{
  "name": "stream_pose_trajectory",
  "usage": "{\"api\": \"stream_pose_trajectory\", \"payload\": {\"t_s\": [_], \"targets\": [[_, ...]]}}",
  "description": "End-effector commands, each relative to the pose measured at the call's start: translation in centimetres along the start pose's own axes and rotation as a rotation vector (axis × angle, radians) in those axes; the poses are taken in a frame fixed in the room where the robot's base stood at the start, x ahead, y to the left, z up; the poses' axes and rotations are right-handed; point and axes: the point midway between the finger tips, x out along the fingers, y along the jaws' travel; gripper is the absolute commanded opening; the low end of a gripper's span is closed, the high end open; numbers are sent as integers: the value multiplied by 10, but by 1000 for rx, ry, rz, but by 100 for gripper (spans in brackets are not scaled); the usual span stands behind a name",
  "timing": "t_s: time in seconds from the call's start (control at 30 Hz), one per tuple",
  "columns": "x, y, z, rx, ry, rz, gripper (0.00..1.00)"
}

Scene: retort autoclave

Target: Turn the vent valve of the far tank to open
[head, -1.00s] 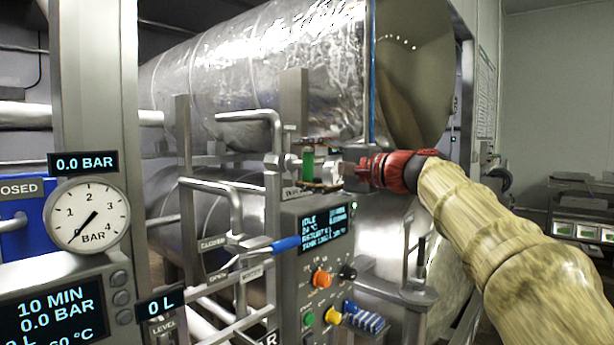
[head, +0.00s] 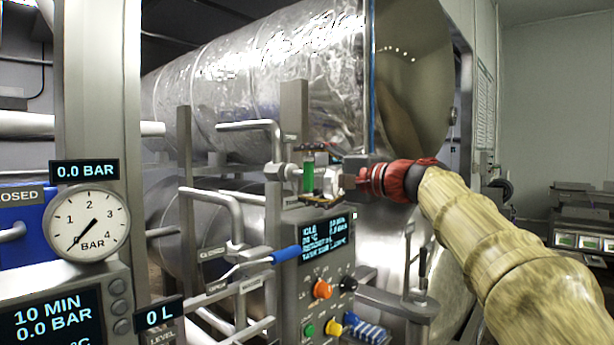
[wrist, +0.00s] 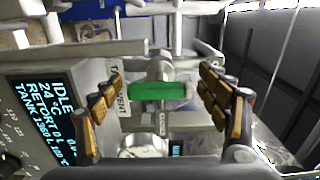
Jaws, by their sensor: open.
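The vent valve's green handle (head: 308,173) stands upright on a pipe fitting above the control panel. In the wrist view the green handle (wrist: 158,90) lies across the picture, beside a label reading VENT (wrist: 122,92). My gripper (head: 322,174) reaches in from the right in the head view and is open around the handle. In the wrist view the fingers of my gripper (wrist: 163,92) are spread left and right of the handle's ends, with a gap on both sides. I see no clear contact.
A control panel (head: 326,260) with a lit display and knobs sits just below. A blue-handled lever (head: 286,255) and bent pipes (head: 232,205) are to its left. A pressure gauge (head: 90,222) is at far left. The foil-wrapped vessel (head: 270,70) fills the background, its round door open.

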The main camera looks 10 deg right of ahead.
Motion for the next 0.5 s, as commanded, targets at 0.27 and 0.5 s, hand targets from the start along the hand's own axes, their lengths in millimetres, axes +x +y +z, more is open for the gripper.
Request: {"api": "stream_pose_trajectory", "payload": {"t_s": [0.27, 0.5], "targets": [[0, 0, 0, 0, 0, -1, 79], [-18, -1, -1, 0, 3, -1, 79]]}}
